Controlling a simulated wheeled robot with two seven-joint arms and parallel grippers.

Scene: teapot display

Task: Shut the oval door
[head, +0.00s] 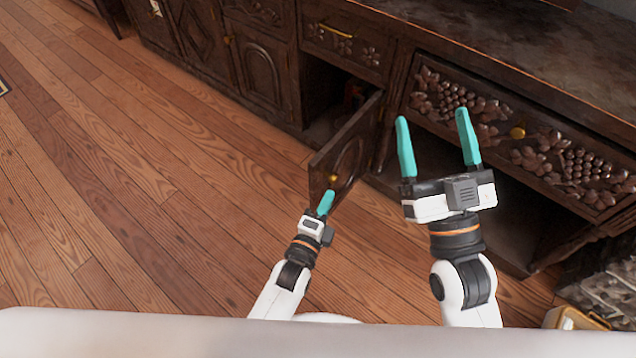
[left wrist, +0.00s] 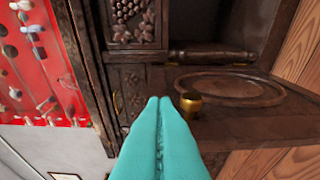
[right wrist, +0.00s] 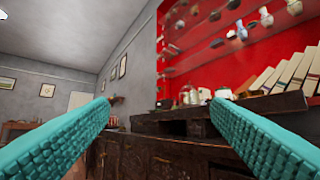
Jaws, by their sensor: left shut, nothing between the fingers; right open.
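The oval door (head: 346,148) is a dark wooden cabinet door with a carved oval panel and a small brass knob (head: 333,178). It stands open, swung out from the cabinet over the floor. In the left wrist view the door (left wrist: 262,118) and its knob (left wrist: 191,101) lie just beyond my fingers. My left gripper (head: 326,202) is shut and empty, its tips close below the knob; I cannot tell whether they touch the door. My right gripper (head: 435,140) is open and empty, raised to the right of the door.
The cabinet's dark interior (head: 325,90) shows behind the door. A carved drawer front (head: 515,140) with a brass knob is at right, above an open compartment. Wooden floor (head: 130,180) is clear at left. The right wrist view shows a red-backed display (right wrist: 220,65) with shelves.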

